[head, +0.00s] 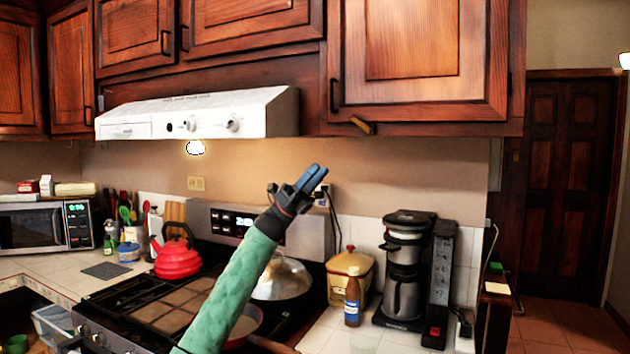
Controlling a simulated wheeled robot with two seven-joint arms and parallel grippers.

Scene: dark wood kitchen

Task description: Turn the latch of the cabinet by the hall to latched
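The cabinet by the hall (415,60) is the upper wood cabinet at the right, with its door closed. A small brass-yellow latch (362,125) sits at the lower left of its door, on the bottom edge. The latch bar lies tilted, its right end lower than its left. My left gripper (317,172), with blue fingers on a green arm, is below and left of the latch in the picture, apart from it. Its fingers lie close together with nothing visible between them. My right gripper is not in view.
A white range hood (200,113) juts out left of the latch. Below are the stove with a red kettle (176,255) and a lidded pan (283,278), a brown bottle (352,300) and a coffee maker (405,265).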

